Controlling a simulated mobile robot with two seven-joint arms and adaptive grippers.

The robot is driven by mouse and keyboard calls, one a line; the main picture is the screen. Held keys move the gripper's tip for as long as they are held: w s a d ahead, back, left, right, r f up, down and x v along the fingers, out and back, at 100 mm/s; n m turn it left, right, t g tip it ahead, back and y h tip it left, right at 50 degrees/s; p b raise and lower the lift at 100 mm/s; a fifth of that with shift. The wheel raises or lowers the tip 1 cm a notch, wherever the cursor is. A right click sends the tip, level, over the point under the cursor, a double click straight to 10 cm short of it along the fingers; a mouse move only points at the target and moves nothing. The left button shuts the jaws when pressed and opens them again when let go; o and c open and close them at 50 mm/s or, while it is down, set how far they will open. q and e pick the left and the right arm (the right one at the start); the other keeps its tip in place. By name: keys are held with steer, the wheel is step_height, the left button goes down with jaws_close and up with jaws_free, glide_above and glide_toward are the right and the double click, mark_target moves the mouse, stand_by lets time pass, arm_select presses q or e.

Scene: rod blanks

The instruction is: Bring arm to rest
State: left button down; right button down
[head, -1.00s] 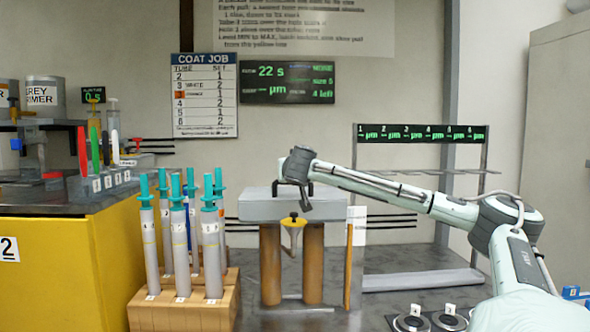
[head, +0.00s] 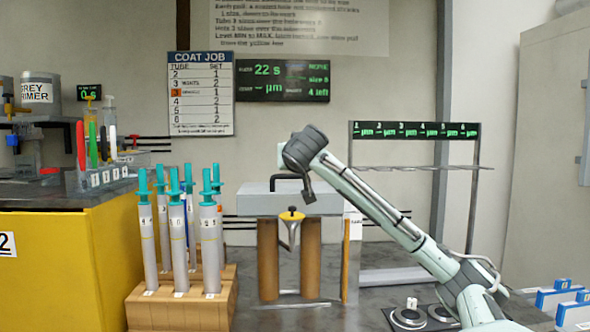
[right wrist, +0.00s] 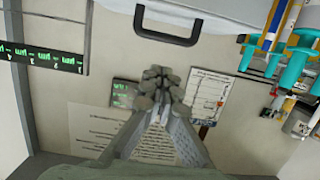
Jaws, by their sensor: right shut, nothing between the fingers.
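My right arm (head: 385,210) comes in from the lower right in the head view and slants up to the left. Its dark wrist end (head: 305,148) is in the air above a grey block with a black handle (head: 270,204). The fingers cannot be made out clearly there. In the right wrist view my right gripper (right wrist: 160,78) is shut and empty, with the wall behind its fingertips. It touches nothing that I can see. My left gripper is not in view.
A wooden rack (head: 180,308) with several teal-topped syringes stands left of the block. A rack with a display (head: 413,131) stands behind the arm. Blue holders (head: 560,297) lie at lower right.

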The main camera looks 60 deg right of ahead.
steer(key=shift+s+a, duration=0.3)
